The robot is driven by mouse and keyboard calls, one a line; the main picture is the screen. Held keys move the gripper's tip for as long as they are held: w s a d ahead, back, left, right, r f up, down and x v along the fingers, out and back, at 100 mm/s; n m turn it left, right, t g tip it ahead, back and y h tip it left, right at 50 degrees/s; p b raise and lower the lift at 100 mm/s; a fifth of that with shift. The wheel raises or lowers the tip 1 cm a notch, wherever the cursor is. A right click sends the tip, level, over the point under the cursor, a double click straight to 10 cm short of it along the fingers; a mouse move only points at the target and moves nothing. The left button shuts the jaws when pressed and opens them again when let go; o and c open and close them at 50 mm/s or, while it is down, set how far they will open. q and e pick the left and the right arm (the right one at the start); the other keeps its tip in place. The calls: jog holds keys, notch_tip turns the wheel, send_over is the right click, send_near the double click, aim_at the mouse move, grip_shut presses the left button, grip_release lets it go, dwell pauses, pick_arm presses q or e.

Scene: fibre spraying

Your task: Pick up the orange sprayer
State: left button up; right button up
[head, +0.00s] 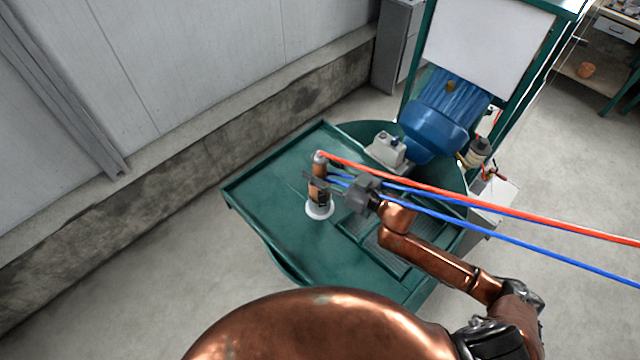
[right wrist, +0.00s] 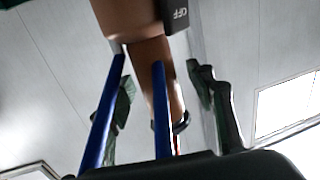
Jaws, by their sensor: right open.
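The orange sprayer (head: 319,172) stands upright on a white round base (head: 319,211) on the green table (head: 262,200) in the head view. Red and blue hoses run from it to the right. My right gripper (head: 318,188) is open at the sprayer's body, coming in from the right. In the right wrist view the sprayer (right wrist: 152,70) shows as a brown-orange body between the two spread fingers, beside a dark part marked "OFF". Blue hoses cross in front of it there. I cannot tell whether a finger touches it. My left gripper is not in view.
The red hose (head: 480,205) and blue hose (head: 520,242) stretch over my right arm's area. The table's left part is clear.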

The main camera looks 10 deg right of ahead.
jog(key=shift+s, duration=0.1)
jog(key=shift+c, duration=0.7)
grip_shut()
jog(key=shift+r, duration=0.15)
